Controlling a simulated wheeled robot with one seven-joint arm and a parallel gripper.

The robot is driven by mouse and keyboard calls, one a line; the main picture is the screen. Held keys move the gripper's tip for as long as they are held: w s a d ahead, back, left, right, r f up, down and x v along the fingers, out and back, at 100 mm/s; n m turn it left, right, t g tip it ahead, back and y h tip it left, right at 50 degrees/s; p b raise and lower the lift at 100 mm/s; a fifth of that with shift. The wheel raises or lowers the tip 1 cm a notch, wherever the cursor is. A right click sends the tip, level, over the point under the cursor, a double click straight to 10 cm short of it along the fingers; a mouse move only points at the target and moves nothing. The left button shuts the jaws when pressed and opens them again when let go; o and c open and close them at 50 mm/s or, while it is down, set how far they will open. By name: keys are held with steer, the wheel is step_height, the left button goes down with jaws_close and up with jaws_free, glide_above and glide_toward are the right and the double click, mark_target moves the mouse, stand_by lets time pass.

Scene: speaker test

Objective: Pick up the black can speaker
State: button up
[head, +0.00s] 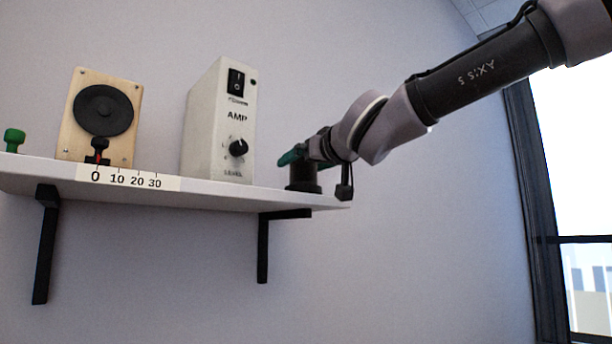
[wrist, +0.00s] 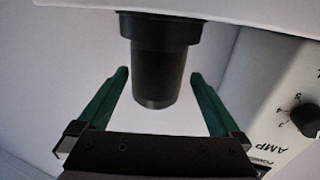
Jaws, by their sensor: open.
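The black can speaker (head: 303,178) stands upright on the right end of the white shelf (head: 225,192), partly covered by my gripper in the head view. It is a dark cylinder with a wider base, and in the wrist view (wrist: 158,75), which shows the scene upside down, it is between my green fingers. My gripper (head: 290,157) is open at the can, with one finger on each side in the wrist view (wrist: 160,76). Gaps show between the can and both fingers, and I see no contact.
A white amp box (head: 218,120) stands close left of the can; it also shows in the wrist view (wrist: 285,95). A wooden panel with a black speaker cone (head: 103,110) and a green knob-like object (head: 14,140) are farther left. The shelf ends just right of the can.

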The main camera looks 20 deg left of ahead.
mark_target(297, 166)
steer(key=x, duration=0.5)
steer(key=shift+w+d+r, duration=0.1)
steer(key=shift+w+r, duration=0.05)
steer(key=shift+w, duration=0.1)
steer(key=c, duration=1.5)
jaws_close()
steer(key=shift+r, duration=0.15)
